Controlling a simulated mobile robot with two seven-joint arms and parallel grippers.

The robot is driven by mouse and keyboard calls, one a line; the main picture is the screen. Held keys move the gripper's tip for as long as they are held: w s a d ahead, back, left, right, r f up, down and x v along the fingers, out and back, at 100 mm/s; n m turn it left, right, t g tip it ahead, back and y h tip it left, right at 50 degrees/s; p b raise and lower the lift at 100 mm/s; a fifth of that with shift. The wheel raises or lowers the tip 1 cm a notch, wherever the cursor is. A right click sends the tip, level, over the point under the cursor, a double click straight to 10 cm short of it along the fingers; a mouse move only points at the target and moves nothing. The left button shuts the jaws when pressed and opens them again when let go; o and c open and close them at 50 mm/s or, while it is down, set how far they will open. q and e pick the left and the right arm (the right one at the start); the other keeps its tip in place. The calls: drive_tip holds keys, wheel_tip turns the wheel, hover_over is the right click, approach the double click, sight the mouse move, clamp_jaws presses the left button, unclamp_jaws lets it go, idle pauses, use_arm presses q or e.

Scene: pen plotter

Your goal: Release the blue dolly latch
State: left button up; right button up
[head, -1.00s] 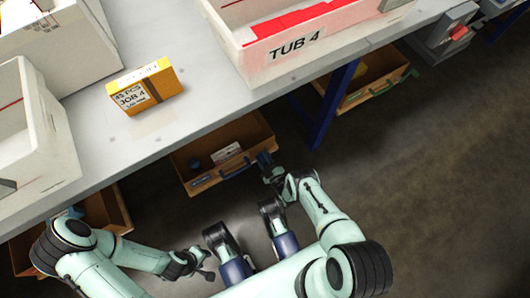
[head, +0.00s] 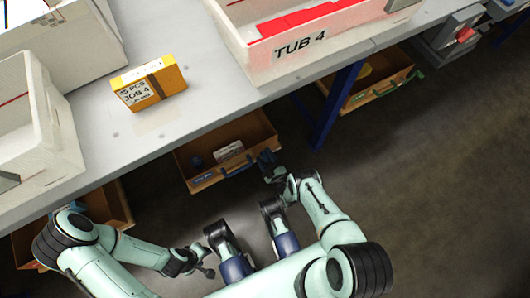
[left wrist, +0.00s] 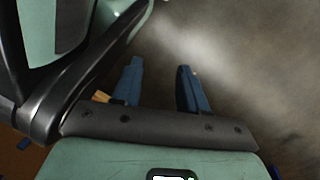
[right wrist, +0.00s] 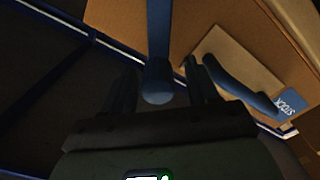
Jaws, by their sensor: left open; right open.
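A brown wooden dolly (head: 192,161) with a blue handle (head: 236,169) stands under the table. My right gripper (head: 269,160) is at the dolly's right front corner. In the right wrist view the right gripper (right wrist: 160,88) is open. A blue latch lever (right wrist: 158,50) runs down between its fingers, its round end towards me. I cannot tell whether the fingers touch it. The blue handle (right wrist: 238,84) lies just right of the fingers, on the dolly's front (right wrist: 290,60). My left gripper (head: 205,262) is low at the front; the left wrist view shows it open and empty (left wrist: 160,88).
The table (head: 200,115) overhangs the dolly, and its blue leg (head: 335,105) stands right of my right gripper. A dolly with a green handle (head: 400,82) is further right. The floor at right is clear.

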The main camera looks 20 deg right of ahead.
use_arm(q)
drive_tip(key=w+d+r+t+p, duration=0.1)
drive_tip(key=w+r+t+p, duration=0.1)
drive_tip(key=w+r, duration=0.3)
drive_tip(key=shift+w+r+m+t+p, duration=0.2)
drive_tip(key=shift+w+m+t+p, duration=0.15)
drive_tip(key=shift+w+p, duration=0.55)
use_arm(e)
drive_tip(key=s+d, duration=0.1)
drive_tip(key=s, duration=1.2)
use_arm(q)
drive_tip(key=shift+w, duration=0.15)
